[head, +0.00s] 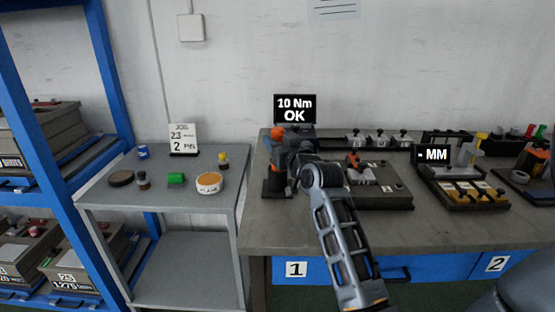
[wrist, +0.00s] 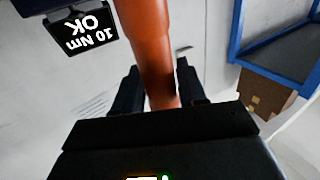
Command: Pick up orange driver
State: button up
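The orange driver (head: 277,133) stands upright in its dark stand at the left end of the workbench, with an orange part showing above my gripper and another lower down. In the wrist view its orange body (wrist: 152,50) runs down between the two dark fingers. My gripper (head: 284,160) is at the driver's middle and hides part of it in the head view. In the wrist view the fingers (wrist: 162,88) lie close along both sides of the body, with no clear gap, and look shut on it. Its lower end is hidden behind the gripper housing in the wrist view.
A display (head: 295,109) reading "10 Nm OK" stands close behind the driver. A fixture block (head: 385,197) is to the right on the workbench (head: 290,235). A grey side table (head: 120,197) with small containers stands to the left, beyond a narrow gap.

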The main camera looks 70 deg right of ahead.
grip_shut()
jog(key=shift+r, duration=0.1)
dwell(0.5)
